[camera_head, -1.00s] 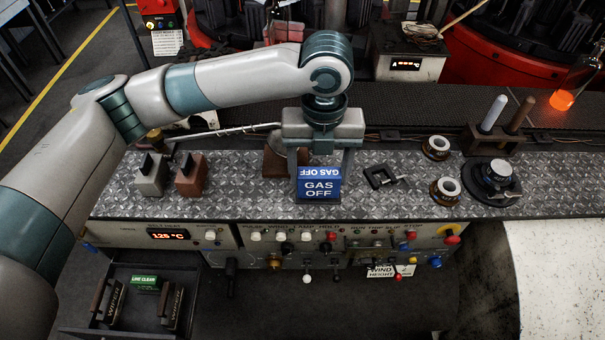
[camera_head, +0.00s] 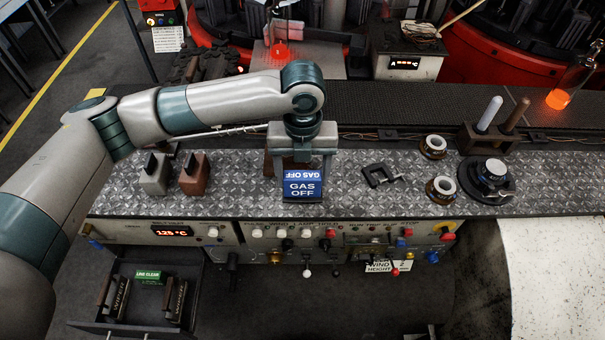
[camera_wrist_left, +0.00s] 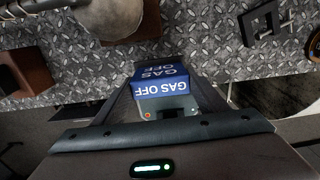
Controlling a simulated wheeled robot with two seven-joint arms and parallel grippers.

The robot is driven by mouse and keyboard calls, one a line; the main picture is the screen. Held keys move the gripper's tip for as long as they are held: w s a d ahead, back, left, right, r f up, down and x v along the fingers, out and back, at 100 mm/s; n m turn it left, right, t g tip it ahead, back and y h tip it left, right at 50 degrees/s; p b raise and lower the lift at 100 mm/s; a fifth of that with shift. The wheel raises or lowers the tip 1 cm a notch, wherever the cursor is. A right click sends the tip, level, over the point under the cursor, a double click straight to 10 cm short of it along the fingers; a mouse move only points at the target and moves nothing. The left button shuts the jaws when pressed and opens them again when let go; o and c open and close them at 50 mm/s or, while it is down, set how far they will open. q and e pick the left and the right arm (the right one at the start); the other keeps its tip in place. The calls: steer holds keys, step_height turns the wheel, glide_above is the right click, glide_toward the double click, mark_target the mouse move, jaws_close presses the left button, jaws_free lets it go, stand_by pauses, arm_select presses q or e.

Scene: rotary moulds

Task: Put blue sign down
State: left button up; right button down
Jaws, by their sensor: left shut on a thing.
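The blue sign (camera_head: 302,189) reads GAS OFF in white on two faces. In the head view it is at the front part of the grey tread-plate bench top. My left gripper (camera_head: 302,170) comes down on it from above and is shut on it, one finger on each side. In the left wrist view the sign (camera_wrist_left: 162,88) sits between the fingers, with a grey side with a small red dot showing. I cannot tell whether its underside touches the plate. My right gripper is not in view.
A brown block (camera_head: 194,175) and a grey block (camera_head: 154,174) stand left of the sign. A black clamp (camera_head: 381,176) and ring moulds (camera_head: 441,189) lie to its right. Controls (camera_head: 328,236) line the panel below the front edge. Bare plate (camera_head: 240,187) lies just left of the sign.

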mark_target(302, 175)
arm_select(q)
steer(key=shift+f, duration=0.65)
steer(key=o, duration=1.1)
steer(key=shift+f, duration=0.1)
steer(key=shift+o, duration=0.2)
step_height(302, 175, up, 12)
steer(key=b, duration=0.2)
steer(key=shift+b, duration=0.35)
